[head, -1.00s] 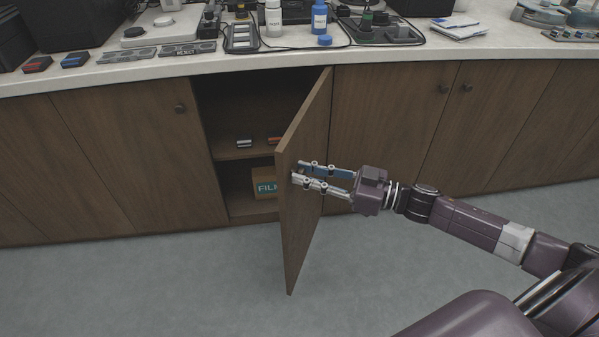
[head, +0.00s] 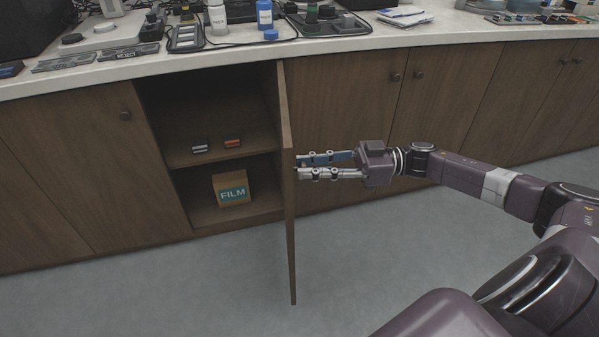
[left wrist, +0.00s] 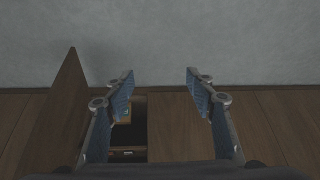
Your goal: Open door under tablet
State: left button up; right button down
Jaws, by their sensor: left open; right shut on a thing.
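The brown cabinet door (head: 288,215) stands wide open, nearly edge-on in the head view, swung out from the counter front. My right gripper (head: 301,166) is at its outer face near the free edge, shut on the door's knob, which the fingertips hide. A flat, dark-framed device (head: 185,38) lies on the counter above the opening; I cannot tell if it is the tablet. My left gripper (left wrist: 160,85) is open and empty in the left wrist view, which also shows a wooden panel, likely the door (left wrist: 58,115).
The open cabinet's shelf (head: 215,153) holds two small items, and a FILM box (head: 231,188) sits below. Bottles and equipment crowd the counter (head: 130,72). Closed doors (head: 345,105) flank the opening. The grey floor (head: 200,285) in front is clear.

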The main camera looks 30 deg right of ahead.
pick_arm(q)
jog(key=w+d+r+t+h+b, duration=0.1)
jog(key=w+d+r+t+b, duration=0.1)
jog(key=w+r+t, duration=0.4)
jog(key=w+d+r+t+h+b, duration=0.2)
jog(key=w+d+r+t, duration=0.2)
jog(key=w+r, duration=0.4)
jog(key=shift+w+d+r+m+t, duration=0.35)
jog(key=shift+r+t, duration=0.55)
jog(key=shift+r, duration=1.25)
pick_arm(e)
jog(key=s+d+n+g+y, duration=0.1)
jog(key=d+g, duration=0.1)
jog(key=d, duration=0.4)
jog(key=shift+s+f+n+g, duration=0.2)
jog(key=shift+s+n+g, duration=0.1)
jog(key=shift+s+n, duration=0.1)
pick_arm(q)
jog(key=shift+s+a, duration=0.1)
jog(key=shift+a, duration=0.05)
pick_arm(e)
jog(key=c, duration=1.7)
grip_release()
jog(key=shift+r, duration=0.1)
jog(key=shift+d, duration=0.1)
jog(key=shift+v, duration=5.95)
